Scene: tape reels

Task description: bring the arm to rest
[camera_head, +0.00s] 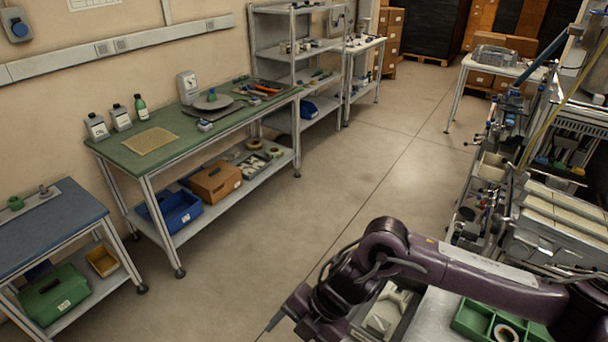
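My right arm reaches in from the right edge across the bottom of the head view, bent at a dark purple joint. Its gripper (288,312) points down and left over the floor, at the left of a grey bin. Its fingers are dark and seen from above, so I cannot tell whether they are open or shut. No held object shows at it. A tape reel (506,333) lies in a green divided tray (468,318) below the arm, partly cut off by the bottom edge. My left gripper is out of view.
The grey bin (404,322) holds a pale part, close beside my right forearm. A cluttered rack (565,235) stands at right. A green-topped bench (165,165) and a blue-topped table (45,228) line the left wall. The floor (270,235) between is clear.

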